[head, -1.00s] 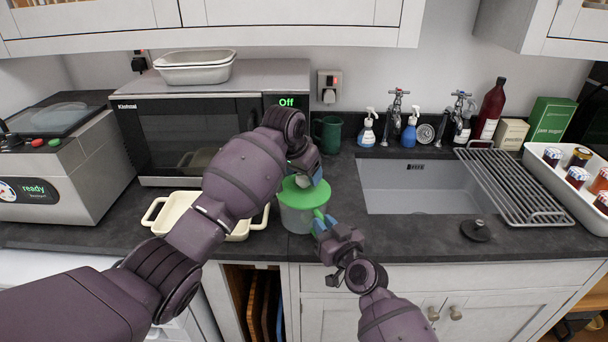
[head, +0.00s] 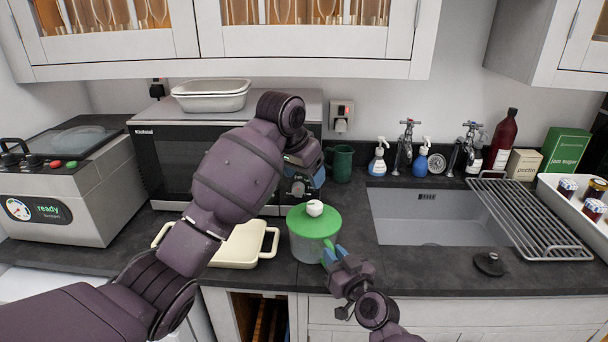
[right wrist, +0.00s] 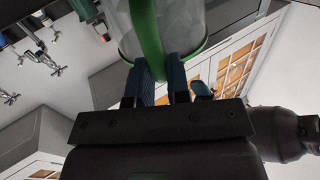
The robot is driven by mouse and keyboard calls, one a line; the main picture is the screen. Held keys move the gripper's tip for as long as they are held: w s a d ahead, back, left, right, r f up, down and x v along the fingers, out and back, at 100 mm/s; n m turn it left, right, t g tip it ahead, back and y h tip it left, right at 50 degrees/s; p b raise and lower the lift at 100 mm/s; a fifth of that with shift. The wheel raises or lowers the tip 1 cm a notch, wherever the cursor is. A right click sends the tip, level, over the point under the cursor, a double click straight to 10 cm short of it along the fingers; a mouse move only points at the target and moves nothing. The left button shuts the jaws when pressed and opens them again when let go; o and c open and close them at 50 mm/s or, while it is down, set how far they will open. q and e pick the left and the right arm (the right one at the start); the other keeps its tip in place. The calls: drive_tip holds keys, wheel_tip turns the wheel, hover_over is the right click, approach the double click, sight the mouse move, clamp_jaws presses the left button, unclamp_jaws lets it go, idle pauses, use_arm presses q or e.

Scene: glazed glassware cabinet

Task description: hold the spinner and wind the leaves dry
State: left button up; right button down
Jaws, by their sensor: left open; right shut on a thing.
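The salad spinner (head: 312,236) stands upright on the dark counter, a clear bowl with a green lid and a white knob (head: 314,208) on top. My right gripper (head: 332,256) is shut on the green handle (right wrist: 146,35) at the bowl's front right. In the right wrist view the blue fingers (right wrist: 164,82) are on either side of this handle, and the clear bowl (right wrist: 180,28) shows behind it. My left gripper (head: 303,187) is open and empty, just above and behind the knob, apart from it. The leaves cannot be made out clearly.
A cream dish (head: 240,248) lies left of the spinner, below the microwave (head: 177,165). A dark green mug (head: 341,164) stands behind the spinner. A sink (head: 440,216) and a wire rack (head: 530,220) are to the right. A black plug (head: 489,264) lies on the counter's front.

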drive_tip(key=c, duration=1)
unclamp_jaws()
